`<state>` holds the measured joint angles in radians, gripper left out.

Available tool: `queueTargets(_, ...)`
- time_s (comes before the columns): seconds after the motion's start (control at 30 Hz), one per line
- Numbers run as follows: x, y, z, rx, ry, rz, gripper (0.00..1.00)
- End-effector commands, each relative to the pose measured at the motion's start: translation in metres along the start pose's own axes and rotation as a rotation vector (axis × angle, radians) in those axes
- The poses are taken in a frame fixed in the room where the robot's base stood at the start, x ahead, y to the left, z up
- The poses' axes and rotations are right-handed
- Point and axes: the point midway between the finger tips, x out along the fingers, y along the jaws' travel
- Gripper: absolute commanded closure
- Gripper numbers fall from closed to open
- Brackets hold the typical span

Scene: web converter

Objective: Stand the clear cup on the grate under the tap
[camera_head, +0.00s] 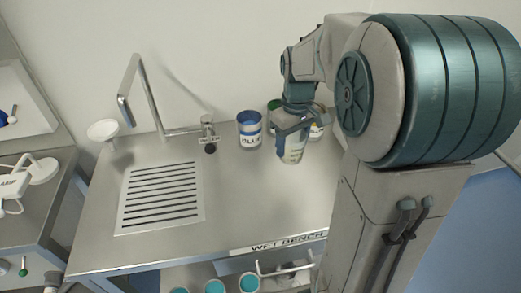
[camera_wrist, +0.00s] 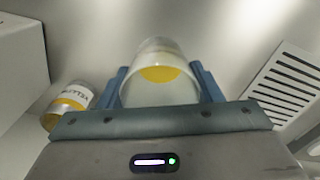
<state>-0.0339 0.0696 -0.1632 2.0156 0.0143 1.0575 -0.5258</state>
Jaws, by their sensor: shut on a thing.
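My gripper (camera_head: 292,128) is shut on the clear cup (camera_head: 292,152), at the right part of the wet bench. In the wrist view the cup (camera_wrist: 160,72) sits between the two blue fingers, with a yellow patch showing in or on it. The cup looks nearly upright; I cannot tell whether its base touches the bench. The slotted grate (camera_head: 160,195) is set in the bench at the left, well apart from the cup, and shows at the right of the wrist view (camera_wrist: 284,85). The tall bent tap (camera_head: 148,92) rises behind the grate, its spout angled down.
A blue-labelled can (camera_head: 249,130) stands just left of the cup. A green can (camera_head: 273,105) and a yellow-labelled can (camera_wrist: 68,105) are close to my gripper. A small valve (camera_head: 208,135) and white dish (camera_head: 103,130) stand near the tap. The bench between cup and grate is clear.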

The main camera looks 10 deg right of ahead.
Motion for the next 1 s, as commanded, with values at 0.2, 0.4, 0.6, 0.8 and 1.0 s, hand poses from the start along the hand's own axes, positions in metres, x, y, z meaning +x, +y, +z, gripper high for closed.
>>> queueTargets(0.2, 0.01, -0.014, -0.014, -0.007, -0.004, -0.001, 0.64)
queueTargets(0.4, 0.037, -0.048, -0.049, -0.014, -0.005, -0.001, 0.64)
queueTargets(0.6, 0.061, -0.073, -0.077, -0.01, -0.003, -0.001, 0.64)
queueTargets(0.8, 0.071, -0.08, -0.087, -0.004, -0.001, 0.0, 0.64)
queueTargets(1.0, 0.098, -0.08, -0.086, -0.002, -0.005, -0.001, 0.64)
